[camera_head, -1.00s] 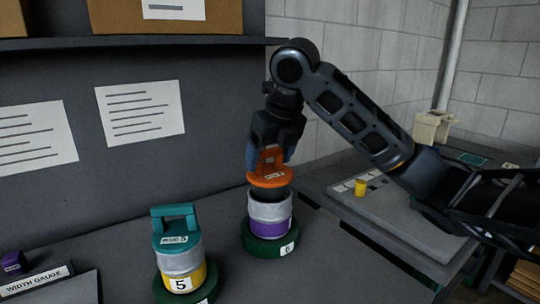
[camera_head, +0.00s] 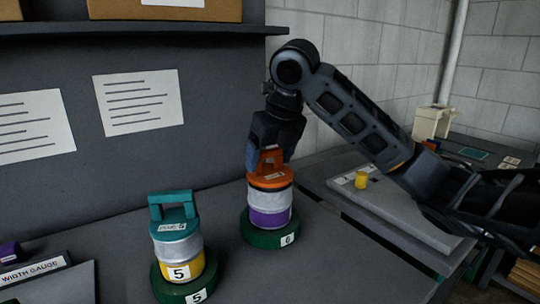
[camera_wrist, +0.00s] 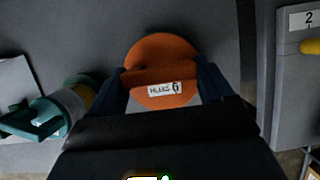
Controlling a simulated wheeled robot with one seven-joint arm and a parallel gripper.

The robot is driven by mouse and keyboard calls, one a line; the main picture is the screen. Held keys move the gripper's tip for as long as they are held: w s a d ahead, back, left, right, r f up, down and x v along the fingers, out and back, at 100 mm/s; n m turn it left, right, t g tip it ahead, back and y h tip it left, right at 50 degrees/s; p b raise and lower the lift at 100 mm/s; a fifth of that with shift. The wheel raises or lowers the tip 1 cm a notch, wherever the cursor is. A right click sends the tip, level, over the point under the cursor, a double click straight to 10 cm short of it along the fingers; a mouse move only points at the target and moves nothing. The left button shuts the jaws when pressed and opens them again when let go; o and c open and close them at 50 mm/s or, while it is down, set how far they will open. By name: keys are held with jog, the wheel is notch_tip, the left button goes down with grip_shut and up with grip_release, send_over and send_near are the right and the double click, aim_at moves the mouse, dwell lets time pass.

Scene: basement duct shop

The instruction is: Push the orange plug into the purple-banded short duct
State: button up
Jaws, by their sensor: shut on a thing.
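The orange plug (camera_head: 270,179) sits at the mouth of the purple-banded short duct (camera_head: 270,217), with its flange close to the duct's top rim. The duct stands upright on a green round base (camera_head: 258,238) labelled 6. My gripper (camera_head: 271,160) points down and is shut on the plug's handle. In the wrist view the orange plug (camera_wrist: 160,62) shows its disc and a label with a 6, between the fingers of my gripper (camera_wrist: 165,85).
A yellow-banded duct (camera_head: 180,262) with a teal plug (camera_head: 175,215) stands on another green base at front left. A width gauge sign (camera_head: 32,272) is at far left. A grey board (camera_head: 400,205) with a yellow cylinder (camera_head: 361,180) lies to the right. Bare bench separates the ducts.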

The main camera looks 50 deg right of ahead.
aim_at(278, 178)
jog(key=shift+f+b, duration=0.3)
jog(key=shift+f, duration=0.15)
jog(key=o, duration=1.5)
jog(key=p+v, duration=0.1)
jog(key=v, duration=0.7)
jog(key=shift+f, duration=0.1)
